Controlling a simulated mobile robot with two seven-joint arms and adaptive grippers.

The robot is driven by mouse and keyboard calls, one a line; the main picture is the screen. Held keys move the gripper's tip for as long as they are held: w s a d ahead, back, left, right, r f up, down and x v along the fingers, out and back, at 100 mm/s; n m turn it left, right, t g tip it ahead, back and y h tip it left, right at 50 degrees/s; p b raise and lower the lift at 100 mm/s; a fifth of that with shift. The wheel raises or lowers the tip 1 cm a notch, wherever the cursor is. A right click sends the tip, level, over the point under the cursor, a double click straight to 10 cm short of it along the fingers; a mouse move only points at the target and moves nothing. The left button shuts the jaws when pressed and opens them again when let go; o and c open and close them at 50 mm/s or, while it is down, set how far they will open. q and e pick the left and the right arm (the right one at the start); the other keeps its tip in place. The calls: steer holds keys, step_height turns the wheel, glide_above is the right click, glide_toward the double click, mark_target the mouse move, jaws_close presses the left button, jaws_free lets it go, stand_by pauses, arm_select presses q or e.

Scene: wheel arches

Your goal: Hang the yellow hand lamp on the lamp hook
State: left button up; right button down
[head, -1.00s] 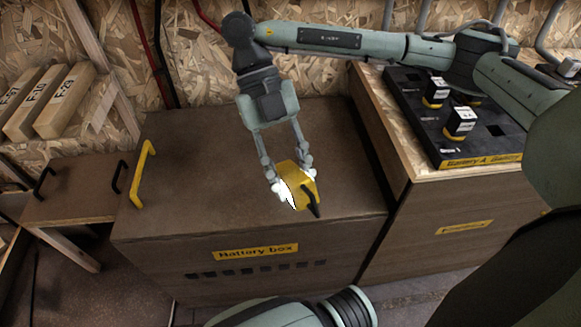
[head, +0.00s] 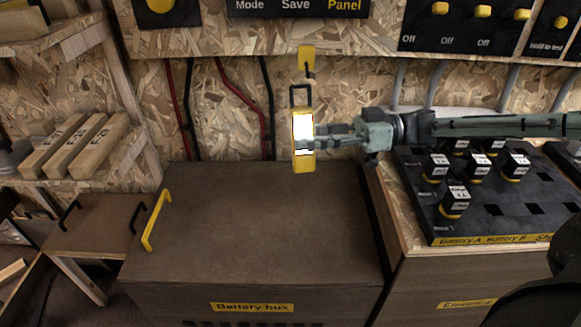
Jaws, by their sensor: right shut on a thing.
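The yellow hand lamp (head: 303,165) is upright in the head view, with a bright white panel and a black loop handle (head: 300,87) at its top. My right gripper (head: 317,138) comes in from the right and is shut on the lamp's body. The lamp hook (head: 306,57), a yellow plate with a small black hook, is on the chipboard wall just above the lamp. A small gap shows between the hook and the handle; I cannot tell their distance in depth. My left gripper is out of view.
The brown battery box (head: 250,230) with a yellow handle (head: 156,220) stands below the lamp. A black battery tray (head: 480,220) is on the cabinet at right. Cables run along the wall at left, and a dark switch panel (head: 465,25) is above right.

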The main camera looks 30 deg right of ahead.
arm_select(q)
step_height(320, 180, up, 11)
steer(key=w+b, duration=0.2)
steer(key=b, duration=0.2)
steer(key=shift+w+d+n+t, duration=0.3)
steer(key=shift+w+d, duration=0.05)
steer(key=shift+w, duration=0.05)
arm_select(e)
steer(key=w+d+f+m+t, duration=0.1)
steer(key=w+d, duration=0.6)
steer(key=w, duration=0.2)
steer(key=shift+w+d+f+t, duration=0.15)
steer(key=shift+w+f+t, duration=0.2)
steer(key=shift+w+t, duration=0.05)
stand_by(0.8)
